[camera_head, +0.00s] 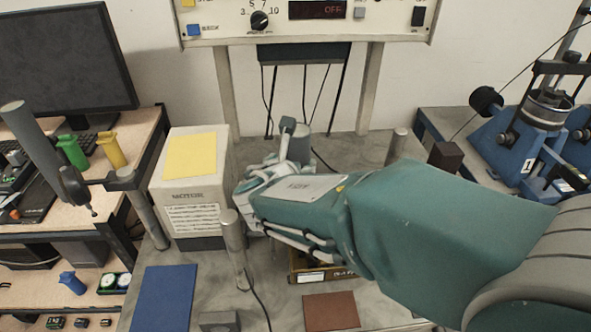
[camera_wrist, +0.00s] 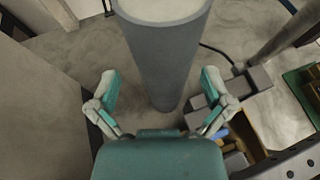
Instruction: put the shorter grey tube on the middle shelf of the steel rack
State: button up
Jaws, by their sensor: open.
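A grey tube (camera_wrist: 165,55) stands upright between the spread fingers of my gripper (camera_wrist: 160,82) in the wrist view, with a pale top close to the camera. In the head view a grey cylinder (camera_head: 300,147), seemingly the same tube, shows just behind my gripper (camera_head: 268,160), partly hidden by it. My gripper is open, and the fingers look apart from the tube on both sides. I cannot tell whether this is the shorter tube, as no second one shows clearly. No steel rack with shelves can be made out.
A motor box (camera_head: 190,190) with a yellow sheet stands left of my gripper. Metal posts (camera_head: 232,245) (camera_head: 397,146) rise from the grey bench. A shallow yellow-brown tray (camera_wrist: 262,130) with small parts lies right of the tube. A blue mat (camera_head: 163,298) lies front left.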

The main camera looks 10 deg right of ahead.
jog(key=x, duration=0.3)
jog(key=shift+w+d, duration=0.1)
jog(key=shift+d, duration=0.1)
jog(key=c, duration=1.2)
